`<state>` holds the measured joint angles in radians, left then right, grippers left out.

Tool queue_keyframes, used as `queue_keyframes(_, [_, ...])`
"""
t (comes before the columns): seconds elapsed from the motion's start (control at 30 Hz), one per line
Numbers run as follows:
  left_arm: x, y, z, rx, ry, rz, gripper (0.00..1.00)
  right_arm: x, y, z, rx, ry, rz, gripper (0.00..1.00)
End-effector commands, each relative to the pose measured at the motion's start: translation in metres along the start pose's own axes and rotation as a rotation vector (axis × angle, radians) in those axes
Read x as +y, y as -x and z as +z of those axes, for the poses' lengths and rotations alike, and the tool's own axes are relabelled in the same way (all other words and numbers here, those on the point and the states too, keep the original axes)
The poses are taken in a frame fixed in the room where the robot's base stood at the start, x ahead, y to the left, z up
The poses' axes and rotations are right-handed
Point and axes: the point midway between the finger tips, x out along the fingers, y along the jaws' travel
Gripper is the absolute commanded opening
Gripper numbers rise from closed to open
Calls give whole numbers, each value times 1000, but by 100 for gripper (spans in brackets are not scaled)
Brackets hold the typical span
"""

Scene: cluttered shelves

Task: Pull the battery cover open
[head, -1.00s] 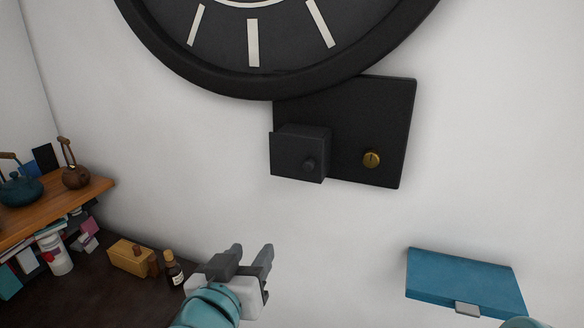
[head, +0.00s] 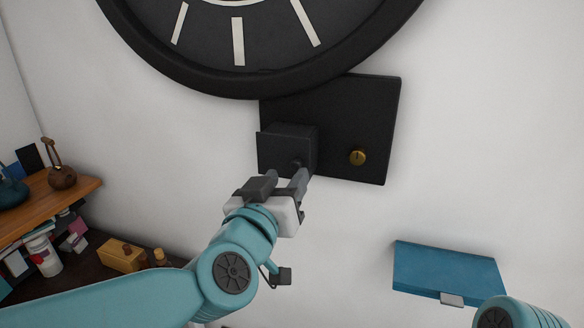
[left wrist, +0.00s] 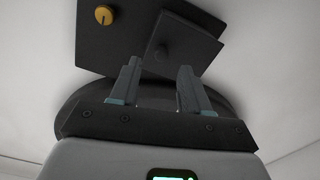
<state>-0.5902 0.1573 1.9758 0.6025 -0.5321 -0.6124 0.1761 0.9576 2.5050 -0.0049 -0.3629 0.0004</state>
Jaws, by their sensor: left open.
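The battery cover seems to be the black box-shaped piece (head: 285,145) with a small dark knob, on a black panel (head: 365,115) below the clock. It also shows in the left wrist view (left wrist: 192,38), its knob ahead of my fingers. My left gripper (head: 287,174) is open and empty, just below the box, its fingertips near the knob. In the left wrist view my left gripper (left wrist: 157,64) has its fingers apart with the knob beyond them; I cannot tell whether they touch the box. My right gripper is out of view; only a teal arm part shows bottom right.
A large black clock (head: 255,85) hangs above. A brass knob (head: 357,157) sits on the panel right of the box. A blue box (head: 445,268) is on the wall lower right. A wooden shelf (head: 75,195) with clutter is at left. The wall between is clear.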

Motion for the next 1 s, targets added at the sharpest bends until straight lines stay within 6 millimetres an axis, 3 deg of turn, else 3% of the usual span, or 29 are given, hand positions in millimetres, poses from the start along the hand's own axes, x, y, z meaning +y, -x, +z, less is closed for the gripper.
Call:
queue_keyframes(0.1, [0,-22,-1,-2,-1,-1,46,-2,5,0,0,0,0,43])
queue_keyframes(0.23, [0,-36,0,-2,-1,-1,46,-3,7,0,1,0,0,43])
queue_keyframes(0.6, [0,-42,0,-1,-1,0,46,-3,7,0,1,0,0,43])
queue_keyframes(0.73, [0,-41,0,0,0,0,4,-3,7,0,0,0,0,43])
queue_keyframes(0.77, [0,-41,0,0,0,0,0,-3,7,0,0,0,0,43])
queue_keyframes(1.0, [0,-41,0,1,0,4,0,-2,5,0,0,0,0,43])
